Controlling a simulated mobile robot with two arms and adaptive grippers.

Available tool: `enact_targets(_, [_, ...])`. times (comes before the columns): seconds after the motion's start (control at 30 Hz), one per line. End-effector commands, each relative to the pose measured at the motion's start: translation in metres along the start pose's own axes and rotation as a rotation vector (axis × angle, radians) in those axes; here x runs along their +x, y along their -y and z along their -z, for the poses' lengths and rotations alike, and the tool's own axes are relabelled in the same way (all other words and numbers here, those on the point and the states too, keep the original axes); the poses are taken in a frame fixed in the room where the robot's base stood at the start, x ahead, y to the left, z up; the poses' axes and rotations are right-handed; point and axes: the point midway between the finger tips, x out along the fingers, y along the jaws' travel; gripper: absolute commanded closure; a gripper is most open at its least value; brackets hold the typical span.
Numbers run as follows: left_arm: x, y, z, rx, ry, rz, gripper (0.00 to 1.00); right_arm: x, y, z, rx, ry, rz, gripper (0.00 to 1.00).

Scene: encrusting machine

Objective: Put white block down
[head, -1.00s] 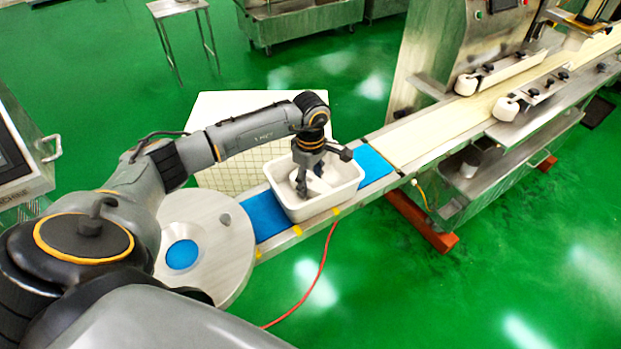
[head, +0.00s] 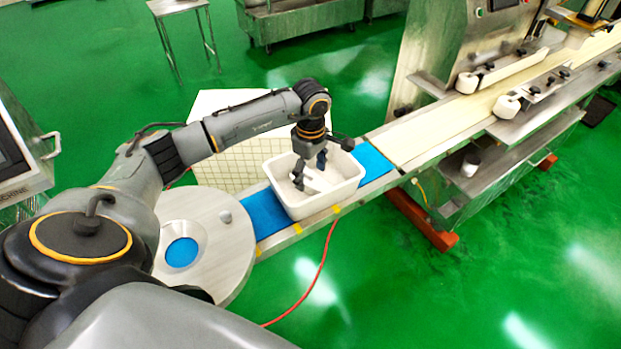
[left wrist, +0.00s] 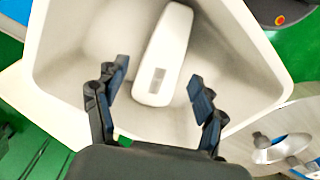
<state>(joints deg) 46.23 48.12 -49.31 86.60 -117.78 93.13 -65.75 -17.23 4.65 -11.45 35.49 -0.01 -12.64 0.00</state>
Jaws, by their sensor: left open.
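The white block (left wrist: 165,52) is a long piece with rounded ends and a small grey rectangle on it. In the left wrist view it lies in the white bin (left wrist: 66,50), apart from the fingers. In the head view the block (head: 318,181) shows below my left gripper, inside the bin (head: 319,206). My left gripper (head: 310,172) is over the bin, fingers pointing down. In the left wrist view my left gripper (left wrist: 158,85) is open and empty, its fingers spread to either side of the block's near end. My right gripper is not in view.
The bin stands on a blue conveyor belt (head: 376,162) that leads to the cream belt of the machine. A round steel plate (head: 225,255) is at the belt's near end. A gridded white panel (head: 216,174) stands behind the bin. A red cable (head: 318,285) hangs in front.

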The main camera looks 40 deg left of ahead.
Motion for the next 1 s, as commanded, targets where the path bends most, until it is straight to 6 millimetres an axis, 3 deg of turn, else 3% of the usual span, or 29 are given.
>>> enact_targets(0.2, [-0.048,-0.001,0.001,0.001,-0.001,-0.007,0.30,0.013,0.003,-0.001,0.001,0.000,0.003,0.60])
enact_targets(0.43, [-0.086,-0.001,0.000,0.000,0.000,-0.003,0.30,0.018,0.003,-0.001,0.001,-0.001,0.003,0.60])
enact_targets(0.6, [-0.097,0.000,0.000,0.000,-0.001,-0.001,0.30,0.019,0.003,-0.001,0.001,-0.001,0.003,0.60])
enact_targets(1.0, [-0.098,0.000,0.000,0.000,0.000,0.000,0.30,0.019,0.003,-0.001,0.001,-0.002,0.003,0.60])
